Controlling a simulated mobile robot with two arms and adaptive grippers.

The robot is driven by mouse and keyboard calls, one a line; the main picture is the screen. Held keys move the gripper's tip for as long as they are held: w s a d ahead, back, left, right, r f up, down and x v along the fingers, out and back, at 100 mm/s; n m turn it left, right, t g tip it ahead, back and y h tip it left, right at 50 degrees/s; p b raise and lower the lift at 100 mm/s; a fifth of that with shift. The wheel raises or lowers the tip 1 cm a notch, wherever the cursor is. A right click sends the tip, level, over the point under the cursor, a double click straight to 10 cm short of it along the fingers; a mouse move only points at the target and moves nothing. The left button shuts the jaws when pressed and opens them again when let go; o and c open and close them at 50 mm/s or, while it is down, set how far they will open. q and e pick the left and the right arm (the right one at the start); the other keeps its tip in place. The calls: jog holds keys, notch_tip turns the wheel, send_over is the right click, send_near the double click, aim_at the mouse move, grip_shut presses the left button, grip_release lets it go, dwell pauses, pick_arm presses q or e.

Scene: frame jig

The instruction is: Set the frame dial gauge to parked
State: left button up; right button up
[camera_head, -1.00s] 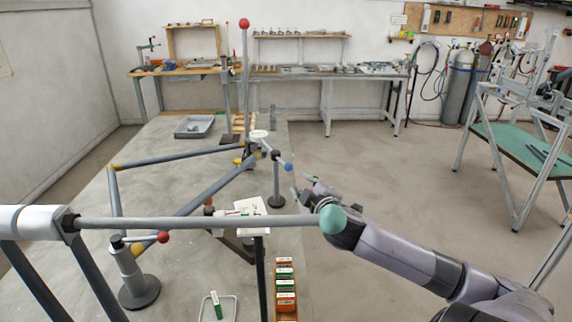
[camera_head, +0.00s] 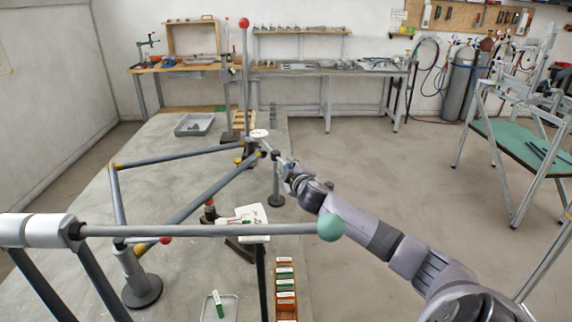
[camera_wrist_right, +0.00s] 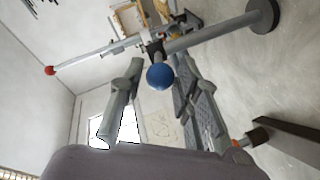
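A pale round disc that looks like the dial gauge (camera_head: 259,134) sits at the far corner of the grey tube frame (camera_head: 180,157). Just below it a short lever reaches right toward my right gripper (camera_head: 284,164). In the right wrist view, the lever's blue ball (camera_wrist_right: 160,77) lies between the two fingers of my right gripper (camera_wrist_right: 160,88). The fingers stand apart, with gaps visible on both sides of the ball. In the head view the gripper mostly hides the ball. I cannot read the dial's face. My left gripper is not in view.
A dark post on a round base (camera_head: 276,199) stands just below my right gripper. A tall rod with a red ball (camera_head: 244,23) rises behind the frame. A long bar with a green ball (camera_head: 331,228) crosses the foreground.

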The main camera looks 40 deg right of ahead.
jog(key=shift+x, duration=1.35)
jog(key=shift+c, duration=0.4)
grip_shut()
jog(key=shift+f, duration=0.15)
